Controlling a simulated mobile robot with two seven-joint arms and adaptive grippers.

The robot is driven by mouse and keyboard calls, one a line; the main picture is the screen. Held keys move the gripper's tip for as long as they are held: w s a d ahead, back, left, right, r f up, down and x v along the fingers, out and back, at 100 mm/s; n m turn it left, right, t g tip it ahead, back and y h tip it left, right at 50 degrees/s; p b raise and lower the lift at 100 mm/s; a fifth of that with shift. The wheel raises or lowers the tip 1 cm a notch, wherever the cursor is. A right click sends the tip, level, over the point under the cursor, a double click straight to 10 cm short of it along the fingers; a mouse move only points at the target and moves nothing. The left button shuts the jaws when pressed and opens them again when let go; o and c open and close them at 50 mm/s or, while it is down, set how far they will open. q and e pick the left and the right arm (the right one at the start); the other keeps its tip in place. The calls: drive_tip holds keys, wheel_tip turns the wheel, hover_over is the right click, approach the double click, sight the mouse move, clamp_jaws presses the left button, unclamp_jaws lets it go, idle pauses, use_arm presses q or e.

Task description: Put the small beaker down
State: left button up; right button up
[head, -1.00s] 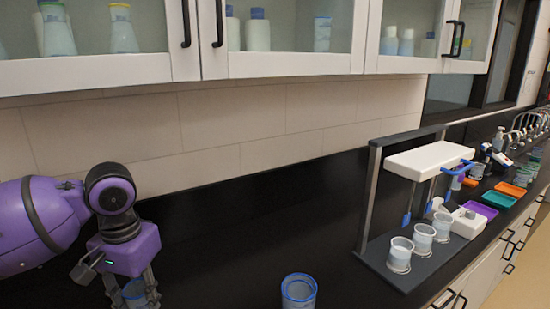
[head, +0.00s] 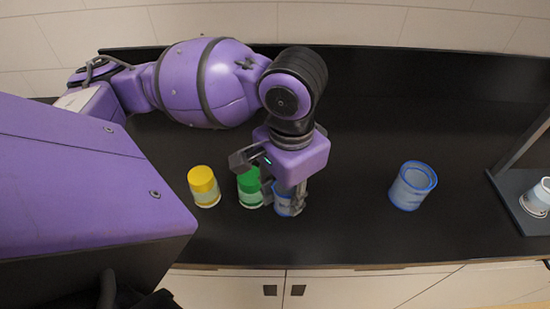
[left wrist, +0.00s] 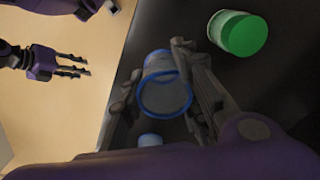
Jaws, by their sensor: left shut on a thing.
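The small beaker (head: 283,203) is clear with a blue rim. My left gripper (head: 289,200) is shut on it, with fingers on both sides. In the left wrist view the small beaker (left wrist: 165,88) sits between the fingers (left wrist: 160,85), its round rim facing the camera. It is low over the black counter (head: 330,225), near the front edge; I cannot tell whether its base touches. The fingers hide part of it in the head view. My right gripper (left wrist: 75,66) shows in the left wrist view over the floor, its fingers apart and empty.
A green-lidded jar (head: 250,186) stands close left of the small beaker, and a yellow-lidded jar (head: 204,186) farther left. A larger blue-rimmed beaker (head: 413,186) stands to the right, with clear counter between. A rack base (head: 510,205) is at the far right.

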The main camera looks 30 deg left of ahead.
use_arm(q)
drive_tip(key=w+a+f, duration=0.2)
drive_tip(key=w+f, duration=0.1)
drive_tip(key=w+a+f+b, duration=0.1)
drive_tip(key=w+a+f, duration=0.1)
drive_tip(key=w+f, duration=0.1)
drive_tip(key=w+a+f+b, duration=0.1)
drive_tip(key=w+a+f, duration=0.1)
drive_tip(key=w, duration=0.3)
drive_tip(key=shift+f, duration=0.5)
drive_tip(key=shift+w+a+f, duration=0.1)
drive_tip(key=shift+w+f, duration=0.2)
drive_tip(key=f, duration=0.3)
drive_tip(key=shift+w+a+f+b, duration=0.15)
drive_tip(key=shift+w+f+b, duration=0.05)
drive_tip(key=shift+b, duration=0.1)
use_arm(e)
drive_tip(key=shift+g, duration=0.3)
drive_tip(key=s+f, duration=0.1)
drive_tip(key=s+d+f, duration=0.1)
drive_tip(key=f, duration=0.1)
drive_tip(key=shift+s+f, duration=0.1)
drive_tip(key=shift+f, duration=0.05)
use_arm(q)
drive_tip(key=shift+f, duration=0.1)
drive_tip(key=shift+f, duration=0.1)
drive_tip(key=o, duration=0.9)
use_arm(e)
drive_tip(key=shift+s+d, duration=0.2)
drive_tip(key=shift+s, duration=0.1)
